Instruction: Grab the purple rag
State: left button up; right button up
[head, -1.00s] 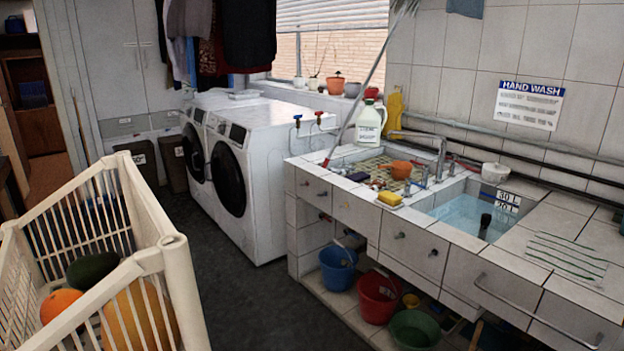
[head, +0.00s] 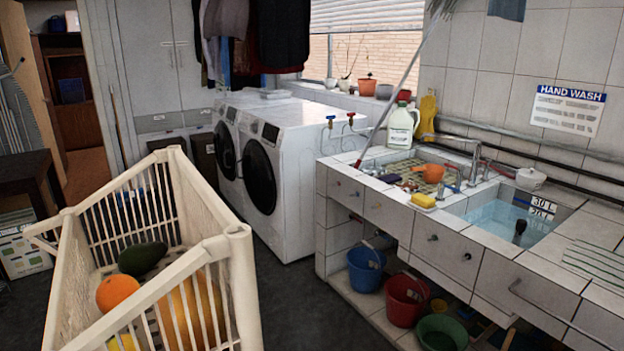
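I cannot clearly make out a purple rag. A small dark bluish item (head: 390,178) lies at the near left edge of the tiled sink (head: 470,233); it is too small to tell if it is cloth. A small reddish-purple item (head: 410,186) lies just right of it, also too small to identify. Neither of my grippers is in view.
A cream slatted crate (head: 213,243) with fruit stands in the left foreground. Two white washing machines (head: 285,140) stand left of the sink. Blue (head: 365,268) and red (head: 405,300) buckets sit under the counter. Dark floor between crate and counter is clear.

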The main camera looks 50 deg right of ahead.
aim_at(392, 178)
jog(key=u, duration=0.85)
jog(key=j, duration=0.25)
jog(key=i+j+u, duration=0.1)
jog(key=i+j, duration=0.25)
jog(key=j, duration=0.25)
jog(key=i+j+u, duration=0.1)
jog(key=i+j, duration=0.2)
jog(key=j, duration=0.15)
jog(key=i+j, duration=0.3)
jog(key=j, duration=0.2)
jog(key=i+j+z, duration=0.15)
jog(key=i, duration=0.2)
jog(key=i+j+z, duration=0.15)
jog(key=i, duration=0.2)
jog(key=i+z, duration=1.25)
jog(key=i, duration=0.8)
jog(key=i+z, duration=0.3)
jog(key=i, duration=0.15)
jog(key=i+j+z, duration=0.1)
jog(key=i+z, duration=0.15)
jog(key=i, duration=0.25)
jog(key=i+j+z, duration=0.3)
jog(key=i, duration=0.15)
jog(key=i+l+z, duration=0.2)
jog(key=z, duration=0.2)
jog(key=i+z, duration=0.75)
jog(key=i+j+z, duration=0.1)
jog(key=i+z, duration=0.25)
